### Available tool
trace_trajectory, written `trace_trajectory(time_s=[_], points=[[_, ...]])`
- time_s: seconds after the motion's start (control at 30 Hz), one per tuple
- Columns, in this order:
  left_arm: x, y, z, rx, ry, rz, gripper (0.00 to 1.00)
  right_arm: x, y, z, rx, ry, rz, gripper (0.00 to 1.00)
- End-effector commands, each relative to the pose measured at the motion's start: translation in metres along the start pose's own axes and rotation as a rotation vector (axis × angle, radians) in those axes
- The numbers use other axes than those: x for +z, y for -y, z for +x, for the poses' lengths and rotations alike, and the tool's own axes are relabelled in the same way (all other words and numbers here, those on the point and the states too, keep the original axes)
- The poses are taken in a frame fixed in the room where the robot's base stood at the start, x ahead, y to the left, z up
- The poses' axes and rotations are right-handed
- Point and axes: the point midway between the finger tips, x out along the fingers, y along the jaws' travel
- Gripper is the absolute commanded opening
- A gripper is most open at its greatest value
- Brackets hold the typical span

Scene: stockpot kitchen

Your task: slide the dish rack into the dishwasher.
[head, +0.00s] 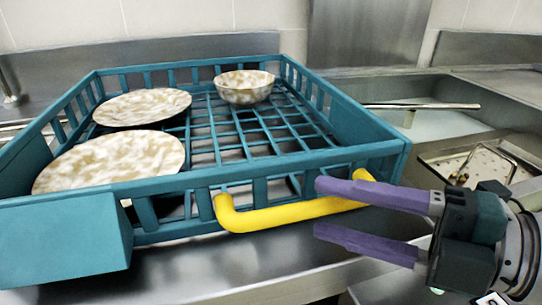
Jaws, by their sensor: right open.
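The teal dish rack (235,180) rests on the steel counter and fills the left and middle of the head view. Two speckled plates, a rear one (142,107) and a front one (110,160), and a speckled bowl (243,86) sit in it. A yellow handle (290,214) is fixed to its front side. My right gripper (317,208) comes in from the right with purple fingers apart. The upper finger overlaps the handle's right end in the picture; I cannot tell whether they touch. No dishwasher can be made out. My left gripper is not in view.
A sink basin (425,122) with a metal bar (420,106) across it lies right of the rack. A tray (480,162) with small items sits farther right. A tiled wall (160,20) closes off the back.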

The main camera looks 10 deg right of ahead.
Motion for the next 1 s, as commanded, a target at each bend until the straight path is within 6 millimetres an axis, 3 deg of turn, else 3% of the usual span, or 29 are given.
trace_trajectory(time_s=[0.2, 0.53, 1.0], points=[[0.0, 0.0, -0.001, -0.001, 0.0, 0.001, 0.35, 0.0, 0.0, 0.022, 0.001, 0.001, 0.002, 0.53], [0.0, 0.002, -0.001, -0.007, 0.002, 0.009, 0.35, 0.0, 0.0, 0.026, 0.0, 0.001, 0.001, 0.53], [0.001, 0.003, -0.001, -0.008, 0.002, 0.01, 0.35, 0.0, 0.0, 0.025, 0.0, 0.001, 0.001, 0.01]])
